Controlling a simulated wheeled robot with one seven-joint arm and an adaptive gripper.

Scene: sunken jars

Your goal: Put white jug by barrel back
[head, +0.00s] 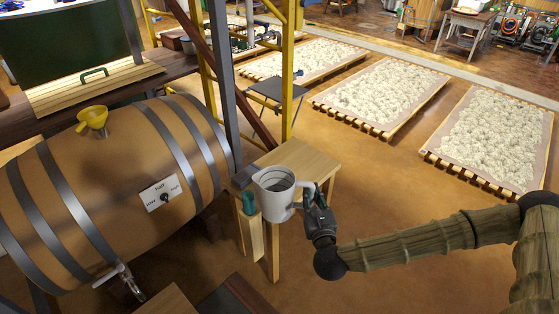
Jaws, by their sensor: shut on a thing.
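The white jug (276,200) is upright beside the barrel, over the front edge of a small wooden table. Its handle is on the right side. My gripper (312,198) comes from the right and is shut on the jug's handle. The fingertips are partly hidden around the handle. I cannot tell whether the jug's base touches anything below it. The barrel (110,170) lies on its side at the left, with dark hoops, a yellow funnel (93,118) on top and a tap (122,279) at its lower front.
The small wooden table (302,160) has bare top behind the jug. A grey block (244,176) and a green object (250,203) are close on the jug's left. Yellow and grey posts (288,70) rise behind. Open floor lies right, before racks of pale material (380,92).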

